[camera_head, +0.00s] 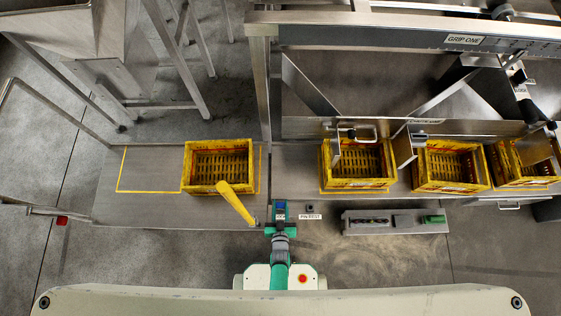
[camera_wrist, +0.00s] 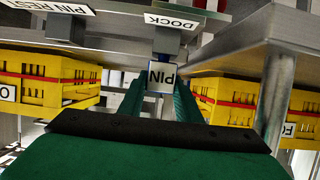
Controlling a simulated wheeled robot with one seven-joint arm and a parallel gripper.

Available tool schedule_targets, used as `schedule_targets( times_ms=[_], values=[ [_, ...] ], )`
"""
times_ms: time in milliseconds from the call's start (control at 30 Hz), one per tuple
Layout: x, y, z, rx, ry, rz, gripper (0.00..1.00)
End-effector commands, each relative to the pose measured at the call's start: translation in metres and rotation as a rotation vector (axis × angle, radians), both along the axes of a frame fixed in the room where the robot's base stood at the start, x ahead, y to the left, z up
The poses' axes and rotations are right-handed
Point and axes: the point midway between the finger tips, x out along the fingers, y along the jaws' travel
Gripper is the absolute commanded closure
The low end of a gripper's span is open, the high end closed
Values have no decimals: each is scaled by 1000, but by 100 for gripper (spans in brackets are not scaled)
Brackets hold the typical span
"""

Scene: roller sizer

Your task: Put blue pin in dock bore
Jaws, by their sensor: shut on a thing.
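My gripper (camera_wrist: 160,92) is shut on the pin, its green fingers on either side of it. The pin's white end face, marked PIN (camera_wrist: 161,77), shows between the fingers in the wrist view; little of its blue body is visible. A grey block under the DOCK label (camera_wrist: 173,21) lies just beyond the pin. The dock bore cannot be seen, so I cannot tell whether the pin tip is in it. In the head view my gripper (camera_head: 281,229) is at the table's front edge, beside the PIN REST label (camera_head: 310,217).
The pin rest block (camera_wrist: 63,27) stands beside the dock and looks empty. Yellow crates (camera_head: 187,165) (camera_head: 325,170) stand on the bench (camera_head: 150,209). A yellow lever (camera_head: 235,202) leans left of my gripper. A grey tray (camera_head: 393,228) with small parts lies to the right.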

Motion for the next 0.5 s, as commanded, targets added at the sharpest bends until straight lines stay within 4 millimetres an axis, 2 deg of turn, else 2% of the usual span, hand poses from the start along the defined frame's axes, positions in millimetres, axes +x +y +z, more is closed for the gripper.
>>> schedule_targets(
  times_ms=[367, 400, 467, 500],
  values=[
    [0, 0, -8, 0, 0, 0, 91],
    [0, 0, -8, 0, 0, 0, 62],
    [0, 0, -8, 0, 0, 0, 48],
    [0, 0, -8, 0, 0, 0, 48]
  ],
)
